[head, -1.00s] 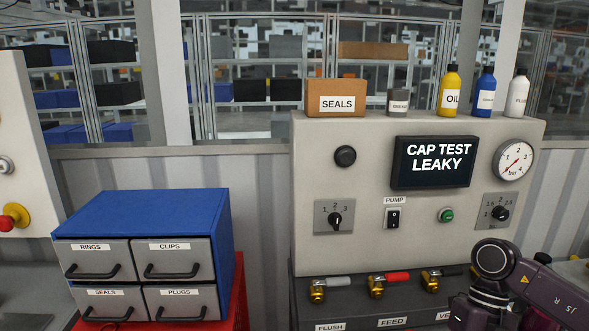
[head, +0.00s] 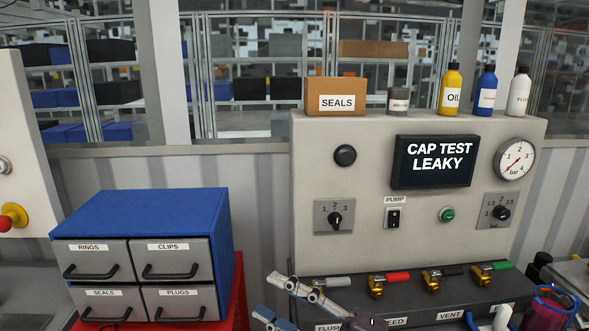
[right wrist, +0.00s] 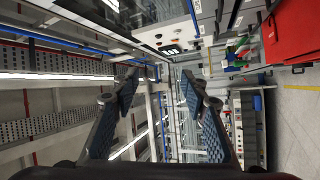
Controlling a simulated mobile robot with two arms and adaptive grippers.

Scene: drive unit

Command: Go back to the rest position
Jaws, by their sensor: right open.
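My right gripper (head: 278,297) shows at the bottom of the head view, in front of the lower left corner of the test panel (head: 425,240). Its fingers point to the left. In the right wrist view the two fingers of the gripper (right wrist: 163,88) stand wide apart with nothing between them. My left gripper does not show in either view.
The panel's screen (head: 435,162) reads "CAP TEST LEAKY". Valves stand on the dark ledge (head: 400,300) under it. A blue-topped drawer cabinet (head: 145,220) with four shut drawers sits on a red stand (head: 238,290) at the left. Bottles and a SEALS box (head: 336,97) stand on top of the panel.

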